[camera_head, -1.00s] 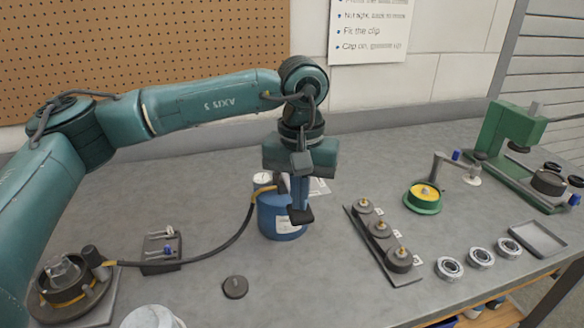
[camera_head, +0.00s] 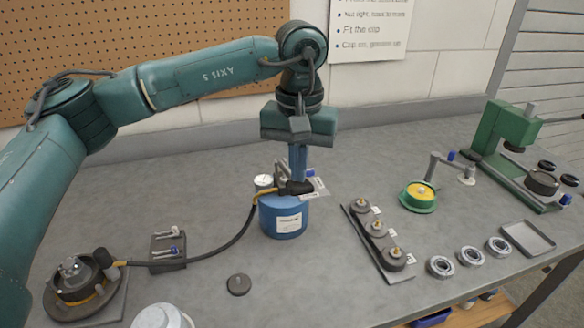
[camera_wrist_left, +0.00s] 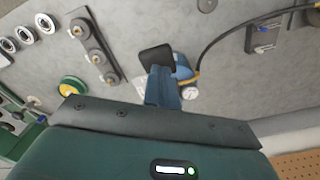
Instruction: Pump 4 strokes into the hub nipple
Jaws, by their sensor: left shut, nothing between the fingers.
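The blue grease pump (camera_head: 283,216) stands upright on the bench, with a white gauge (camera_head: 263,181) on top. Its black hose (camera_head: 225,247) runs left to a dark coupler (camera_head: 102,257) at the hub (camera_head: 76,277). The nipple itself is hidden at the coupler. My left gripper (camera_head: 296,187) is shut and empty, pointing down just above the pump's top. Its dark tip hides part of the pump head, and I cannot tell whether it touches the lever. In the left wrist view the dark fingertip (camera_wrist_left: 157,57) covers part of the pump (camera_wrist_left: 183,68). My right gripper is not in view.
A small block with pins (camera_head: 167,251) and a dark disc (camera_head: 238,285) lie left of the pump. A rack with several brass-topped parts (camera_head: 377,235), a green-yellow dish (camera_head: 418,196), bearings (camera_head: 470,257), a tray (camera_head: 528,238) and a green press (camera_head: 505,140) stand to the right.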

